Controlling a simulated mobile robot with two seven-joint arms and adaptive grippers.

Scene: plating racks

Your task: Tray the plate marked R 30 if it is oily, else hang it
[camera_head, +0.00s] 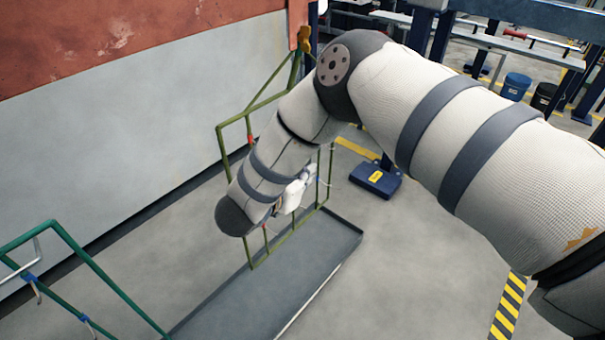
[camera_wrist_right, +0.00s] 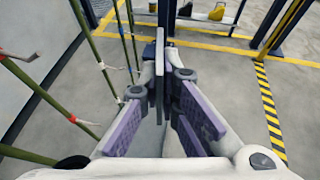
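My right arm reaches in from the right in the head view and bends down at a green hanging rack (camera_head: 222,150). My right gripper (camera_head: 292,196) is partly hidden behind the forearm. In the right wrist view its purple-padded fingers (camera_wrist_right: 160,85) close on a thin grey plate (camera_wrist_right: 159,70), seen edge-on. The plate's faces do not show, so neither a mark R 30 nor oil can be read. The green bars of the rack (camera_wrist_right: 62,105) stand left of the fingers, with red-banded hooks. My left gripper is not in view.
A shallow grey tray (camera_head: 335,262) lies on the floor under the rack. Another green frame (camera_head: 105,280) with blue-banded hooks is at the lower left. A grey and red wall (camera_head: 100,110) stands behind. A blue-based post (camera_head: 376,181) stands beyond. Open floor lies to the right.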

